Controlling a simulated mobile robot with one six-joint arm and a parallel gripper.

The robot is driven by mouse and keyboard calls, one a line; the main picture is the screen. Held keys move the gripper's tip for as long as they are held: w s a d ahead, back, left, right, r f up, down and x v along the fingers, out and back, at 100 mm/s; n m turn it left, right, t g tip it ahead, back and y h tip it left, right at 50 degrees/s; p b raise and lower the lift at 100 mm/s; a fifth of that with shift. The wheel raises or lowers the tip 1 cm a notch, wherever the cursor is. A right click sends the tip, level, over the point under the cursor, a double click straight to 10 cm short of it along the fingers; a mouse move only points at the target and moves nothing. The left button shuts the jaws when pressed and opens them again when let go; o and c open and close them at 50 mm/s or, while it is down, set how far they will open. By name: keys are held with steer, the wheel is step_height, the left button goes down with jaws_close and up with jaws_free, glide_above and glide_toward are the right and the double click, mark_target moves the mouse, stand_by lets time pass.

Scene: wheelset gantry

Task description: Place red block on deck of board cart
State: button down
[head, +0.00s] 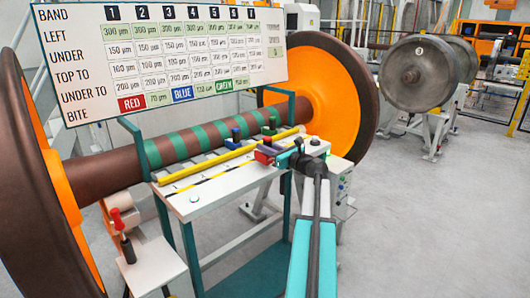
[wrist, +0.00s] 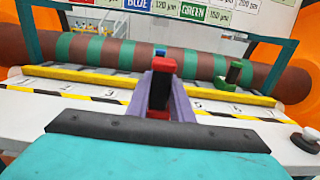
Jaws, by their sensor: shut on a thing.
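The red block (head: 271,150) is in my gripper (head: 265,156). In the wrist view the red block (wrist: 163,65) stands between the two purple-grey fingers, with a dark middle and red at top and bottom. My gripper (wrist: 161,100) is shut on it, over the white deck (head: 215,190) of the board cart, near the front yellow rail. Whether the block touches the deck cannot be told. The deck also shows in the wrist view (wrist: 30,102), with numbered places between yellow rails.
A blue block (head: 237,134) and a green block (head: 270,127) stand by the striped axle (head: 185,147). Large orange-faced wheels flank the cart.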

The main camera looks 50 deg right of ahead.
steer(key=shift+f, duration=0.9)
steer(key=shift+f, duration=0.1)
steer(key=c, duration=1.6)
jaws_free()
steer(key=shift+o, duration=0.2)
steer(key=s+b, duration=0.1)
steer(key=s, duration=1.1)
steer(key=shift+a+b, duration=0.35)
steer(key=shift+a, duration=0.1)
steer(key=shift+s, duration=0.1)
